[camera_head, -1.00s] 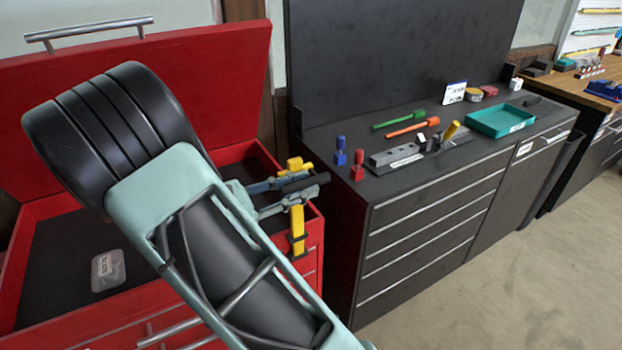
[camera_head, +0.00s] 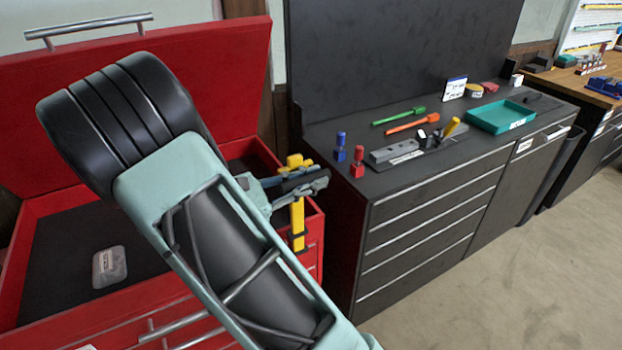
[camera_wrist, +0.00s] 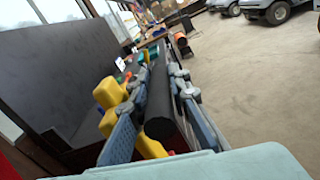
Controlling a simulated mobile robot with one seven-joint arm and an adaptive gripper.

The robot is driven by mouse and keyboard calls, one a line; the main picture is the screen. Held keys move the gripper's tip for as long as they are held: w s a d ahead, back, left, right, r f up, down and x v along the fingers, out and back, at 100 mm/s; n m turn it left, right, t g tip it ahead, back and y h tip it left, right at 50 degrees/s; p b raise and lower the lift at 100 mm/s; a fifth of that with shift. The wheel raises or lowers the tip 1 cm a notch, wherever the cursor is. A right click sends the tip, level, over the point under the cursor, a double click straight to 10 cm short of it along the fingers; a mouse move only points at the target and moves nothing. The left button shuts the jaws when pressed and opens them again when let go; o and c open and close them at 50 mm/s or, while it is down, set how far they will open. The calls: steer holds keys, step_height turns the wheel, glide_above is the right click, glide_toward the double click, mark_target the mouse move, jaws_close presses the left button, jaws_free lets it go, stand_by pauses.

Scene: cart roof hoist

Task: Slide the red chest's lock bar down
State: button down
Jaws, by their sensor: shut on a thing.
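The red chest (camera_head: 225,33) stands open at the left of the head view, its lid raised. Its yellow lock bar (camera_head: 297,222) is upright on the chest's right side, with a dark clip near its lower end. Yellow parts of it also show beside my left finger in the wrist view (camera_wrist: 108,92). My gripper (camera_head: 302,182) is at the upper part of the bar, shut on its dark round handle. The handle (camera_wrist: 159,105) lies between my two fingers in the wrist view. My fingers hide part of the bar's upper end.
A black workbench (camera_head: 440,215) stands close to the right of the chest. It bears red and blue pegs, a green and an orange tool, a grey block and a teal tray (camera_head: 500,117). Open floor (camera_head: 540,270) lies in front of it.

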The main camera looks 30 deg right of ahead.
step_height(320, 180, down, 24)
steer(key=b, duration=1.2)
steer(key=shift+r, duration=0.25)
steer(key=shift+a+f, duration=0.1)
steer(key=c, duration=2.1)
jaws_free()
steer(key=a, duration=1.2)
steer(key=shift+s, duration=0.25)
steer(key=shift+d, duration=0.1)
